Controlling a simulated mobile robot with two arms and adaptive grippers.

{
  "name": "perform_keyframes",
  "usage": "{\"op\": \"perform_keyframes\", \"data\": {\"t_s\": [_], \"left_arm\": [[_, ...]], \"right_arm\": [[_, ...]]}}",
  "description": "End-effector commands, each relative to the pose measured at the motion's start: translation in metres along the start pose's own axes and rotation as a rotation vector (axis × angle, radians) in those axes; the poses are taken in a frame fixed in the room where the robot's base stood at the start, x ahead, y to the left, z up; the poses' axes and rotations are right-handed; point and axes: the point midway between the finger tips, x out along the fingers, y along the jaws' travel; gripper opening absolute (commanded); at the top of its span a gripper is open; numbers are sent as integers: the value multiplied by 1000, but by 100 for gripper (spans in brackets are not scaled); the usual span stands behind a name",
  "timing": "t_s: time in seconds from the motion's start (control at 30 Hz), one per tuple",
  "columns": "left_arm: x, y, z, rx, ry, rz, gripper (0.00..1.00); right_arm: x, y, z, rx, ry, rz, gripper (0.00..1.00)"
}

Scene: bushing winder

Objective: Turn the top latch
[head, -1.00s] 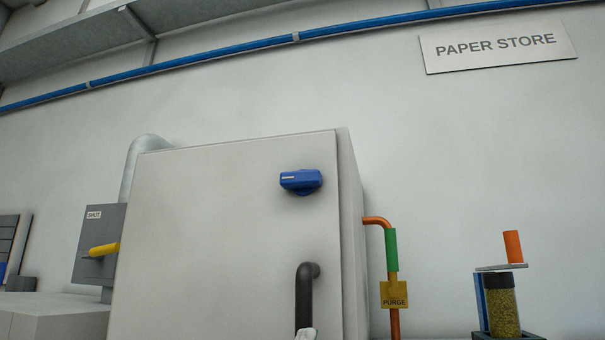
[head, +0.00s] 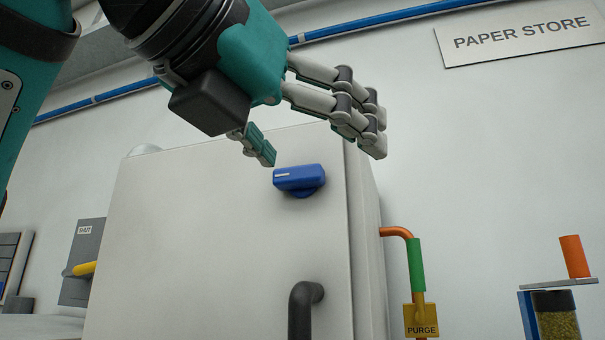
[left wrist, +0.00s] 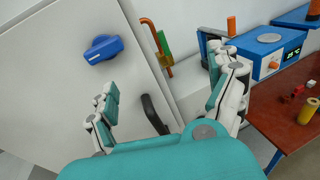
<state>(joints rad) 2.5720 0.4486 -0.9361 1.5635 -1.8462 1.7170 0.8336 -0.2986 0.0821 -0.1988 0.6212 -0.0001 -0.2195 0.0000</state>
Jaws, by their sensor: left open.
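The top latch (head: 299,179) is a blue knob near the upper right corner of the grey cabinet door (head: 200,240). Its bar lies about level, with a white mark at its left end. In the left wrist view the latch (left wrist: 103,48) is at upper left, ahead of the fingers. My left gripper (head: 318,148) is open and empty, just above and in front of the latch in the head view, apart from it as far as I can tell. In the left wrist view its fingers (left wrist: 168,98) are spread wide. My right gripper is not in view.
A black door handle (head: 303,305) sits below the latch. An orange pipe with a green sleeve (head: 416,265) and a yellow PURGE tag (head: 420,320) runs right of the cabinet. A blue device (left wrist: 268,55) and a red-brown table (left wrist: 285,115) are at right in the wrist view.

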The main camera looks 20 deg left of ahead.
Motion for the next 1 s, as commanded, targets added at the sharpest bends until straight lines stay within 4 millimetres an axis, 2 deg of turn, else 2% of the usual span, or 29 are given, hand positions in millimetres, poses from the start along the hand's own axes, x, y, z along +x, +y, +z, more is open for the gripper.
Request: {"op": "perform_keyframes", "data": {"t_s": [0.03,0.1,0.2,0.3,0.47,1.0], "left_arm": [[-24,14,12,-19,-33,81,90],[-47,29,20,-50,-59,170,90],[-67,42,26,-79,-80,241,90],[-69,48,28,-91,-85,265,90],[-49,53,30,-90,-82,264,90],[62,82,40,-87,-81,261,90]], "right_arm": [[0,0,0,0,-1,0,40],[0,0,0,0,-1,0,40],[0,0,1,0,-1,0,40],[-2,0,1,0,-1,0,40],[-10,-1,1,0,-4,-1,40],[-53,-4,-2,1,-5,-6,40]]}}
